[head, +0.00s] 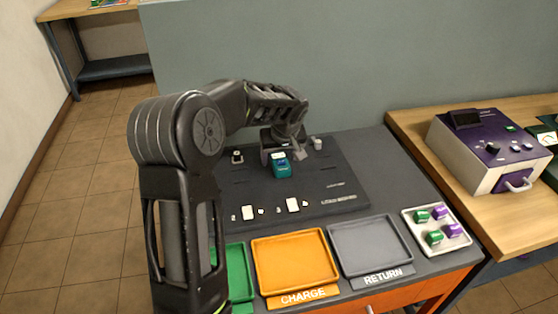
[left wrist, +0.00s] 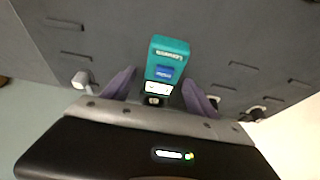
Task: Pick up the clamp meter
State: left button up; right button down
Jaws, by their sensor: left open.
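A small teal device with a blue and white face (head: 281,168), which I take to be the clamp meter, sits on the dark board. It also shows in the left wrist view (left wrist: 168,50). My left gripper (head: 278,152) is at the device's far end. In the left wrist view its two purple fingers (left wrist: 159,92) are apart, one on each side of the device's dark and white end. I cannot tell whether they touch it. My right gripper is not in view.
The dark board (head: 335,203) has small slots and white labels. In front are a green tray (head: 238,272), an orange CHARGE tray (head: 294,260) and a grey RETURN tray (head: 370,247). A white tray (head: 462,242) holds green and purple blocks. A purple-and-white machine (head: 485,150) stands right.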

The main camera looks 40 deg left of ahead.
pick_arm(q)
jog(key=shift+c, duration=0.6)
grip_shut()
